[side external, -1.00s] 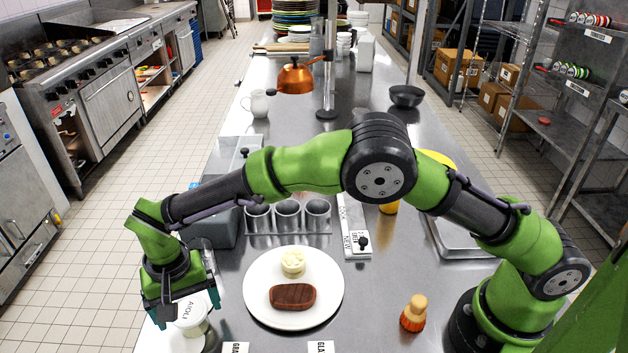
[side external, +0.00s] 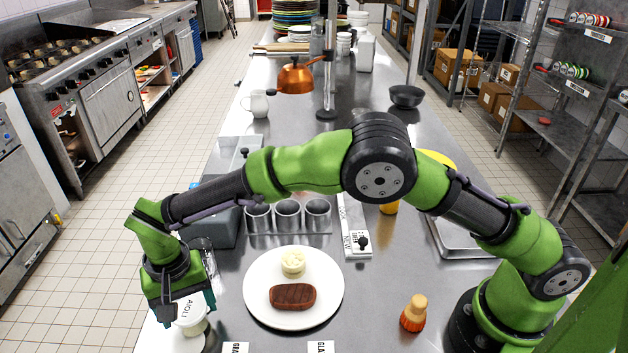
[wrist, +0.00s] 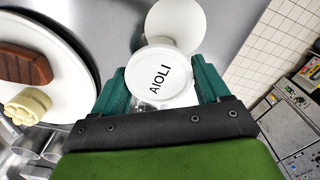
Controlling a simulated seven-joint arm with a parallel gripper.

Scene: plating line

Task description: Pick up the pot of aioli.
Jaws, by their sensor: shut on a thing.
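The pot of aioli (side external: 190,314) has a white lid lettered AIOLI and stands near the left front edge of the steel counter. In the wrist view the pot's lid (wrist: 160,76) sits between the two teal fingers. My gripper (side external: 186,306) is around the pot from above, with its fingers shut on the sides. The wrist view shows the fingers of my gripper (wrist: 162,92) on either side of it. The pot's lower part is partly hidden. I cannot tell whether it is clear of the surface.
A white plate (side external: 258,314) with a brown block and a pale mound stands just right of the pot. A white round item (wrist: 178,20) lies beyond the pot. Steel cups (side external: 288,214) stand behind. A brush (side external: 414,312) stands to the right. Small label cards (side external: 321,347) stand in front.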

